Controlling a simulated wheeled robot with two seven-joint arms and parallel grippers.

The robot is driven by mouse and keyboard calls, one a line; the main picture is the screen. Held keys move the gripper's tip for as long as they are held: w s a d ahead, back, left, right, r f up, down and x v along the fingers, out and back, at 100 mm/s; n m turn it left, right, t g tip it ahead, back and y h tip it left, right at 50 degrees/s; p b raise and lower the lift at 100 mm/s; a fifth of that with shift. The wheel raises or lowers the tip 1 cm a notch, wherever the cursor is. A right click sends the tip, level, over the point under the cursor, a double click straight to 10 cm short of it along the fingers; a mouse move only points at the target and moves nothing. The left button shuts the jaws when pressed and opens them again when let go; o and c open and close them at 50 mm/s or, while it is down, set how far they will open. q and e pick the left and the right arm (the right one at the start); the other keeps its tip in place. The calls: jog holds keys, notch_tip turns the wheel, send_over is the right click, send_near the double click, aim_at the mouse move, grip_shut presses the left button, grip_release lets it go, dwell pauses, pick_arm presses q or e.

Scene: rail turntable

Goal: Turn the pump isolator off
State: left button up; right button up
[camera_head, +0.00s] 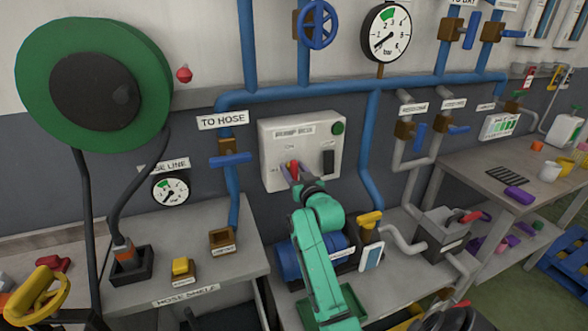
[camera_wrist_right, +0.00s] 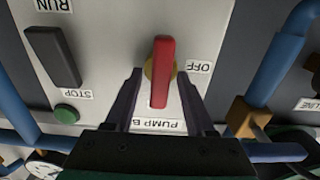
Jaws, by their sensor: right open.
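The pump isolator is a red bar handle (camera_wrist_right: 163,72) on a yellow round base, on a pale panel box (camera_head: 268,150). In the right wrist view, which shows the labels upside down, the bar stands vertical, in line with the "PUMP" label. The OFF label (camera_wrist_right: 199,67) lies to its side. My right gripper (camera_head: 291,173) is at the panel. In the wrist view its open dark fingers (camera_wrist_right: 159,88) stand on either side of the red bar, with gaps visible. In the head view the gripper partly hides the handle. My left gripper is not seen.
The panel also has a dark switch (camera_wrist_right: 53,55) marked RUN and STOP, and a green button (camera_wrist_right: 67,113). Blue pipes (camera_head: 371,140) run beside and above the box. A blue pump (camera_head: 290,262) sits below. A hose shelf (camera_head: 205,273) stands to the left.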

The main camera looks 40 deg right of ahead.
jog(key=shift+c, duration=0.6)
grip_shut()
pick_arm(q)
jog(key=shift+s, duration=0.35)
